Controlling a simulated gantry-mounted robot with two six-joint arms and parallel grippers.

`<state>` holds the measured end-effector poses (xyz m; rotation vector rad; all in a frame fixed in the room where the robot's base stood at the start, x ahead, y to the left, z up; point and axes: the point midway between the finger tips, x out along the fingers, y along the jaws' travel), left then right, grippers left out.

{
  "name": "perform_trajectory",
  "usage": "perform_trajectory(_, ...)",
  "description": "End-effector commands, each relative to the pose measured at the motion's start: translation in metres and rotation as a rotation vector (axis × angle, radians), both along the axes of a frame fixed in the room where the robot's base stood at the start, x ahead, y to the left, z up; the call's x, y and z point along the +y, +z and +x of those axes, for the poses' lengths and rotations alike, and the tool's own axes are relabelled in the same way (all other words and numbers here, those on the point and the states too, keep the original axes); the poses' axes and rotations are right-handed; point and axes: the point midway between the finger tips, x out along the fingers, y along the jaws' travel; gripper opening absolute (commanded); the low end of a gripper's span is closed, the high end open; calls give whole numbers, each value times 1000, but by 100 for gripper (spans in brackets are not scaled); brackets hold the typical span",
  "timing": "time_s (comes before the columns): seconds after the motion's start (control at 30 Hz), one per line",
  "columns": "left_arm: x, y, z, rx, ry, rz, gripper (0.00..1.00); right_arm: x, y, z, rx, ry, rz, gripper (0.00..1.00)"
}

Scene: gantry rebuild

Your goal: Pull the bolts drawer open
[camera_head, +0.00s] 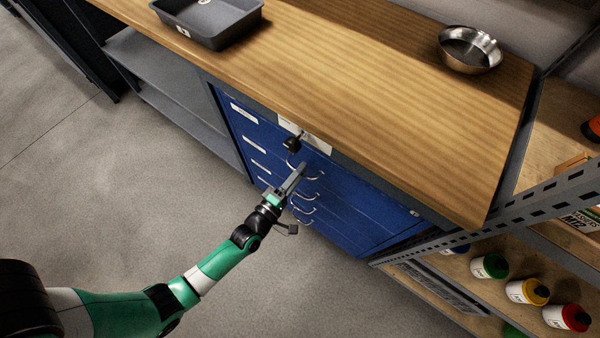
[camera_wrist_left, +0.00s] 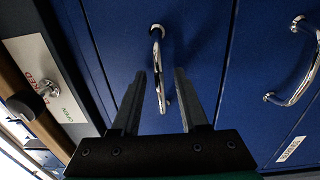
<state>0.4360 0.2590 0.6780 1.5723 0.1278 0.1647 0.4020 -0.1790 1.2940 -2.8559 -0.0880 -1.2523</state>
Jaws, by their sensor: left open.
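A blue drawer cabinet (camera_head: 345,205) under the workbench has several stacked drawers with metal handles and white labels too small to read, so I cannot tell which is the bolts drawer. All drawers look shut. My left gripper (camera_head: 299,170) is at the upper drawers, in front of the cabinet face. In the left wrist view its open fingers (camera_wrist_left: 160,75) stand on either side of a curved metal handle (camera_wrist_left: 158,60), with gaps on both sides. Another handle (camera_wrist_left: 297,70) shows at the right there. My right gripper is not in view.
A lock plate (camera_wrist_left: 35,60) with a black knob (camera_wrist_left: 25,105) sits above the drawers, marked "OPEN" and partly readable "LOCKED". The wooden benchtop (camera_head: 360,80) holds a grey tray (camera_head: 205,30) and a metal bowl (camera_head: 468,60). A shelf rack with bottles (camera_head: 490,266) stands right. The floor in front is clear.

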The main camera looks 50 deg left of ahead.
Motion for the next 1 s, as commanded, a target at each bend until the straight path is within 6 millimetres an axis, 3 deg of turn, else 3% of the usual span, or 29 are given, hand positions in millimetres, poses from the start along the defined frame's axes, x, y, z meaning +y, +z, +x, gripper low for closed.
perform_trajectory(0.27,1,0,3,0,0,0,44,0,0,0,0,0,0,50)
perform_trajectory(0.5,1,0,3,0,0,0,2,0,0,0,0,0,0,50)
perform_trajectory(0.53,1,1,3,0,0,0,0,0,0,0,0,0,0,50)
perform_trajectory(1.0,1,1,3,0,0,0,0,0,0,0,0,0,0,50)
